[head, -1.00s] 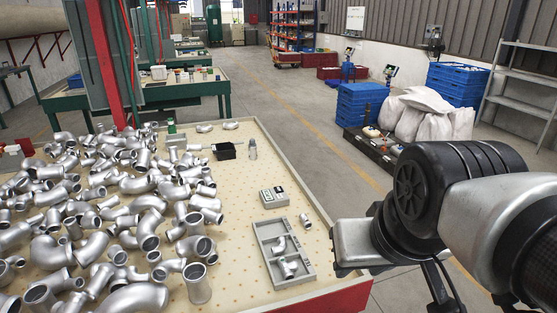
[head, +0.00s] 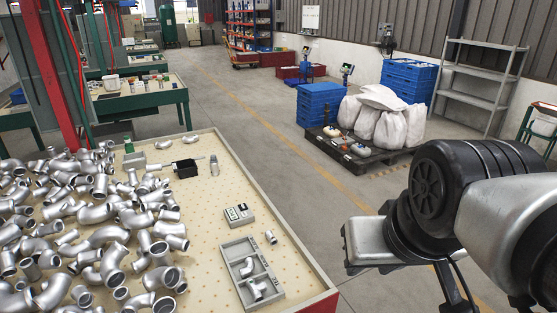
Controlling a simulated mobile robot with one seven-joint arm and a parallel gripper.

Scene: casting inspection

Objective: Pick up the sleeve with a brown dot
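A large heap of silvery metal pipe fittings (head: 105,236) covers the left part of the pegboard-like table (head: 215,215); short straight sleeves seem to lie among elbows and tees. A small silvery sleeve-like piece (head: 271,237) stands apart beside the grey tray. No brown dot can be made out on any piece at this size. My arm fills the right side of the view, beyond the table's right edge, and my gripper's fingertips do not show.
A divided grey tray (head: 236,265) holds a few fittings near the table's right edge. A small grey device (head: 239,215) and a black bin (head: 185,168) stand behind it. Right of the table are blue crates (head: 324,102), white sacks (head: 388,122) on a pallet, and open floor.

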